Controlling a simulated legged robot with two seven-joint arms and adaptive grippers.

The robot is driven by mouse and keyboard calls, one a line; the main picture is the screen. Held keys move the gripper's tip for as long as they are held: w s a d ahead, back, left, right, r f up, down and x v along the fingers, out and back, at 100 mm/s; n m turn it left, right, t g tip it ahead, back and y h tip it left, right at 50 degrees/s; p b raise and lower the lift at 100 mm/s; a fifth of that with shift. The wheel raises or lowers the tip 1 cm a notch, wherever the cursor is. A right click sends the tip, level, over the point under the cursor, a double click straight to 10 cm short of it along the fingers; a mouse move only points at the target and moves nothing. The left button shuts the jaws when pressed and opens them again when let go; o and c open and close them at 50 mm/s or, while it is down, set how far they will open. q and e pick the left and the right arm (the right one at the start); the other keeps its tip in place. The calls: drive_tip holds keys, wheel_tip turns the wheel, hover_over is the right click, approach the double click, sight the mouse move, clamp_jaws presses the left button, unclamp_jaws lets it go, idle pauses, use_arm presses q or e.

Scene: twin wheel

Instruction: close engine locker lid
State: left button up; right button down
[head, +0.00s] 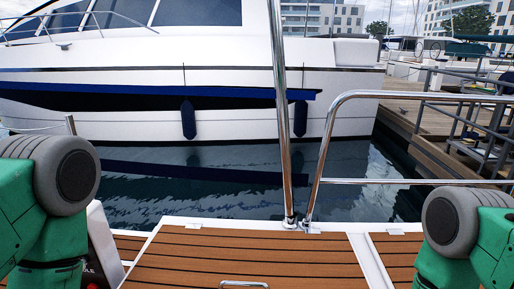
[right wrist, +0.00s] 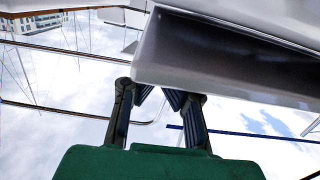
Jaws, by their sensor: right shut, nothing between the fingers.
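In the head view a teak-planked lid with a white border (head: 255,255) spans the bottom centre, with a metal handle (head: 243,285) at its near edge. It looks flat, but its near end is cut off, so I cannot tell how far it is open. In the right wrist view my right gripper (right wrist: 162,95) is shut and empty, its fingertips close to the lower edge of a smooth grey-white panel (right wrist: 215,65). The panel partly covers the fingertips; I cannot tell if they touch or which part of the boat it is. My left gripper is out of view.
A steel post (head: 284,150) and a curved steel rail (head: 335,120) rise behind the planked panel. Beyond lie water (head: 190,195) and a moored white yacht (head: 130,115). A wooden dock (head: 450,150) is at the right.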

drive_tip(key=shift+s+f+b, duration=0.1)
drive_tip(key=shift+f+b, duration=0.6)
drive_tip(key=shift+f, duration=0.6)
drive_tip(key=shift+s+r+p, duration=0.5)
drive_tip(key=shift+s+p, duration=0.3)
drive_tip(key=shift+s, duration=0.1)
drive_tip(key=shift+s+a+r+p, duration=0.1)
drive_tip(key=shift+s+r+p, duration=0.1)
drive_tip(key=shift+s+p, duration=0.35)
drive_tip(key=shift+s+r+p, duration=0.15)
drive_tip(key=shift+s+p, duration=0.15)
drive_tip(key=shift+s, duration=0.6)
drive_tip(key=shift+s+a+r+p, duration=0.1)
drive_tip(key=shift+s+r+p, duration=0.1)
drive_tip(key=shift+s+p, duration=0.35)
drive_tip(key=shift+s, duration=0.1)
wheel_tip(320, 180, up, 10)
drive_tip(key=shift+f, duration=0.15)
